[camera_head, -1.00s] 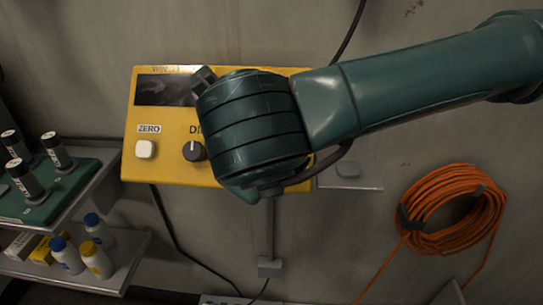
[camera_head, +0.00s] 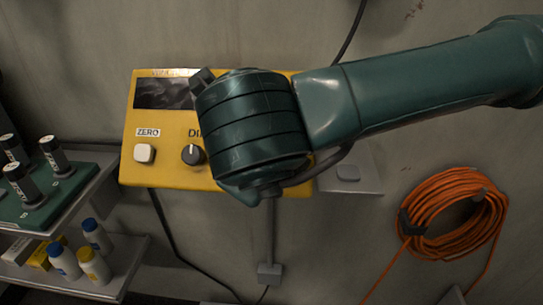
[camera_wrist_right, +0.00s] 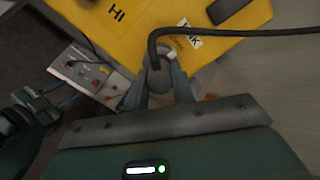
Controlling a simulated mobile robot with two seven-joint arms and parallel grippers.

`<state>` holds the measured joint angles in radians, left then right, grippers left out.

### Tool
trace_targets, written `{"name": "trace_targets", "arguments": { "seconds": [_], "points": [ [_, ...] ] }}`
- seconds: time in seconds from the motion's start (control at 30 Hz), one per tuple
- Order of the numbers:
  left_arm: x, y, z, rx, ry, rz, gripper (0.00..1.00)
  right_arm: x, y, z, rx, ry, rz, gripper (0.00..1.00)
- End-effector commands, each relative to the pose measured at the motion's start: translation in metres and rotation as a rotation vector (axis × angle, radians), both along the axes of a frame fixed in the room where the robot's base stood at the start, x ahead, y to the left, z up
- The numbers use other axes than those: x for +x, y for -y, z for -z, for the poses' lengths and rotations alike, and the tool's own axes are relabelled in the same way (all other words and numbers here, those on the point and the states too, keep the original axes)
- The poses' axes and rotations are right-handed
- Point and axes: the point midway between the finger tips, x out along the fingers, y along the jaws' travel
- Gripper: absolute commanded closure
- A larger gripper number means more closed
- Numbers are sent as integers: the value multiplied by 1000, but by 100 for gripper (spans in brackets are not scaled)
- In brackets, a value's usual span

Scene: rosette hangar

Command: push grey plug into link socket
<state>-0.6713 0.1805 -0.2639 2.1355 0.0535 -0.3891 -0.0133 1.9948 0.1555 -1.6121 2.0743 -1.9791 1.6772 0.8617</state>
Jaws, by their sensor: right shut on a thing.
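The yellow box (camera_head: 168,174) is on the wall, with its right part hidden by my right arm in the head view. In the right wrist view, my right gripper (camera_wrist_right: 158,88) is shut on the grey plug (camera_wrist_right: 157,80), at the edge of the yellow box. A black cable (camera_wrist_right: 230,33) leads from the plug and crosses a white label ending in K (camera_wrist_right: 194,42). The link socket cannot be made out, and I cannot tell whether the plug is touching it. My right gripper is hidden in the head view.
The box front carries a dark screen (camera_head: 163,94), a white ZERO button (camera_head: 144,153) and a dark knob (camera_head: 193,154). A shelf with bottles (camera_head: 64,261) is at the left. An orange cable coil (camera_head: 424,242) hangs at the right.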

Motion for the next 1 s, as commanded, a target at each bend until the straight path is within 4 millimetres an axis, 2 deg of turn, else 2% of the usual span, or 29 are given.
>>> {"name": "trace_targets", "arguments": {
  "seconds": [0.03,0.63,0.67,0.9,1.0],
  "points": [
    [-5,1,8,4,-21,4,64,0,0,0,0,1,1,100],
    [-6,1,11,4,-22,5,64,1,0,0,0,0,0,100],
    [-6,1,11,4,-22,5,64,1,0,0,0,1,0,74],
    [-6,1,11,4,-22,5,64,1,0,0,0,0,0,54],
    [-6,1,11,4,-22,5,64,0,0,1,0,0,0,50]
  ]
}}
